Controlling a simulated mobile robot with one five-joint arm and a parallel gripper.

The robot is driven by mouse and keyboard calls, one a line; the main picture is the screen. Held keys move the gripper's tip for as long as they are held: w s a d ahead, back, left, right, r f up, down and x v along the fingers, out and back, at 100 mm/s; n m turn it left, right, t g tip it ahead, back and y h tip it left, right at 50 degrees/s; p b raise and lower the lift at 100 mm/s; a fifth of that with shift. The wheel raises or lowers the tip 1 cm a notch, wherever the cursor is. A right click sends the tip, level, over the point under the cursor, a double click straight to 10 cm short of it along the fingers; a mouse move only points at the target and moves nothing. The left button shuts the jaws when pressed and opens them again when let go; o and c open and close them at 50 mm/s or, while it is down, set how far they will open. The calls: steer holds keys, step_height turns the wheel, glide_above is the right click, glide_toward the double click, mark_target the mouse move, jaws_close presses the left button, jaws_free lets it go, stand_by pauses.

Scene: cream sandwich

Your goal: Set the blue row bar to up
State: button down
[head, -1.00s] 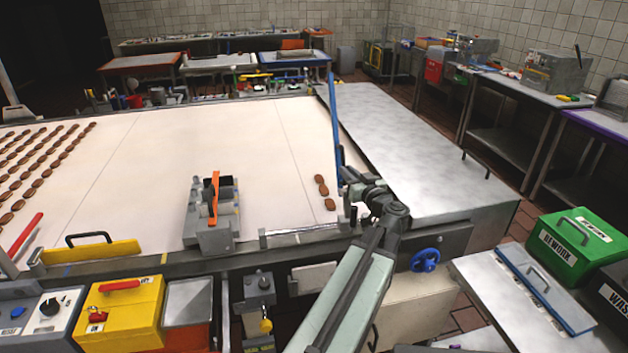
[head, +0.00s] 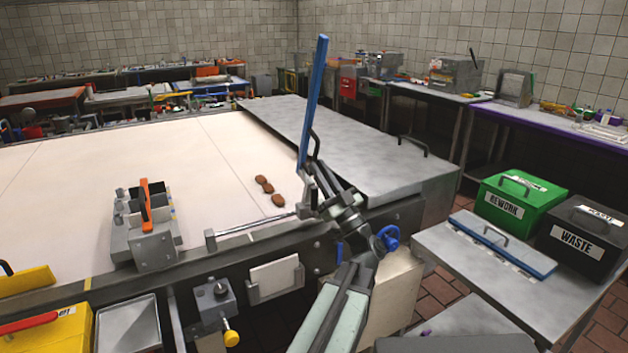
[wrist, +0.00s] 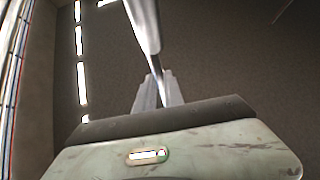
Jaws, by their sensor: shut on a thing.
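A long blue bar (head: 313,100) stands steeply up at the right end of the cream work surface, leaning slightly right at its top. A dark curved handle shows beside its lower part. My gripper (head: 313,180) is at the foot of this bar and is shut on it; the jaws are small and partly hidden in the head view. In the wrist view a pale grey rod runs between the fingers (wrist: 157,92), with no blue showing there. I cannot tell which part of the bar is gripped, or whether its foot is attached.
A grey metal cover (head: 370,150) lies behind the bar.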

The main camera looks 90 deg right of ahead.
steer(key=shift+s+a+f+t+h+b, duration=0.2)
steer(key=shift+s+t+h+b, duration=0.1)
steer(key=shift+b, duration=0.15)
steer(key=shift+w, duration=0.1)
steer(key=c, duration=1.5)
jaws_free()
steer(key=shift+o, duration=0.2)
steer(key=b+v, duration=0.5)
steer(key=v, duration=0.2)
steer(key=shift+a+f, duration=0.25)
